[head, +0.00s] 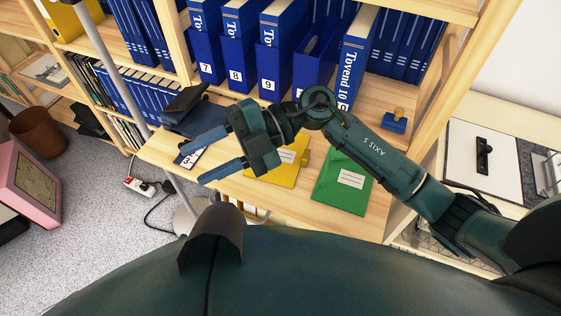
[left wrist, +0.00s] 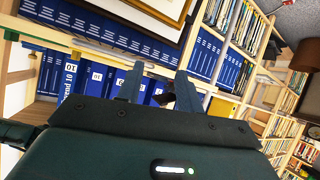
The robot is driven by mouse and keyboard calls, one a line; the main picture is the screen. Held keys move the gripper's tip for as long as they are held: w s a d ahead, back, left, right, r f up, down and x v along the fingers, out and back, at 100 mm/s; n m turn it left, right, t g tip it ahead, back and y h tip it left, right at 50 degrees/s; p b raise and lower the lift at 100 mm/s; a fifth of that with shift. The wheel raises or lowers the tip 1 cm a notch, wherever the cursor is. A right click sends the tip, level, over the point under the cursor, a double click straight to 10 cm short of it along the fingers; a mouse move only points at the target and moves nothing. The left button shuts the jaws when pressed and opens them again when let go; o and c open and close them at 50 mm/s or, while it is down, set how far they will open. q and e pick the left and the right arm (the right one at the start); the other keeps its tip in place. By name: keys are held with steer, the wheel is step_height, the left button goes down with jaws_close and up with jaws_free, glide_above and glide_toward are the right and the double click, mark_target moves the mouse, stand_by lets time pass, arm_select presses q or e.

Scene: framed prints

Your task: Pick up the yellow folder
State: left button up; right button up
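The yellow folder (head: 284,172) lies flat on the wooden desk shelf in the head view, with a white label on it. My right arm and gripper cover its upper and left parts. My right gripper (head: 192,163) reaches in from the right above the shelf. Its two fingers are spread apart, point left past the folder, and hold nothing that I can see. My left gripper shows only in the left wrist view (left wrist: 159,70). Its fingers are apart and empty, facing shelves of blue binders. I cannot make out the yellow folder in that view.
A green folder (head: 342,182) lies right of the yellow one. Blue numbered binders (head: 276,68) stand behind. A blue-based stamp (head: 395,122) stands at the right. A dark device (head: 196,112) and a grey pole (head: 118,72) are at the left. A framed picture (left wrist: 165,10) shows in the left wrist view.

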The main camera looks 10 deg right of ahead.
steer(key=w+d+f+n+h+b, duration=0.1)
steer(key=w+d+f+h, duration=0.15)
steer(key=f+h, duration=0.2)
steer(key=m+t+h+b, duration=0.2)
steer(key=m+t+h, duration=0.2)
steer(key=h, duration=0.7)
glide_above(306, 154)
steer(key=f, duration=0.8)
steer(key=shift+s+a, duration=0.3)
steer(key=shift+s, duration=0.1)
steer(key=shift+w+d+f, duration=0.1)
steer(key=shift+w+f, duration=0.05)
steer(key=shift+f, duration=0.7)
steer(key=shift+w+d+f, duration=0.1)
steer(key=shift+d+f, duration=0.05)
steer(key=shift+f, duration=0.7)
steer(key=shift+w+d+f, duration=0.1)
steer(key=shift+w+f, duration=0.05)
steer(key=shift+f, duration=0.7)
jaws_close()
